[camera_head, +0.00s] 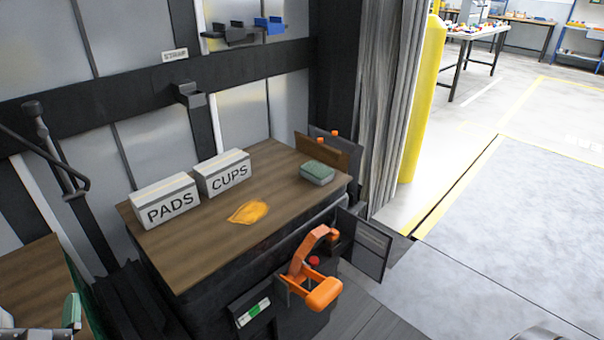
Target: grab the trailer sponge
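A green block with a paler lower layer, which looks like the sponge (317,172), lies flat near the far right end of a brown wooden worktop (205,245). Nothing touches it from above. Neither of my grippers shows clearly. Only grey pieces, possibly of my arms, show at the bottom left and bottom right edges, with no fingers visible.
Boxes marked PADS (167,202) and CUPS (223,174) stand on the worktop behind a yellow-orange cloth (248,212). An orange handled device (315,275) juts from the front. A brown panel (322,153) stands behind the sponge. The floor at right is clear.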

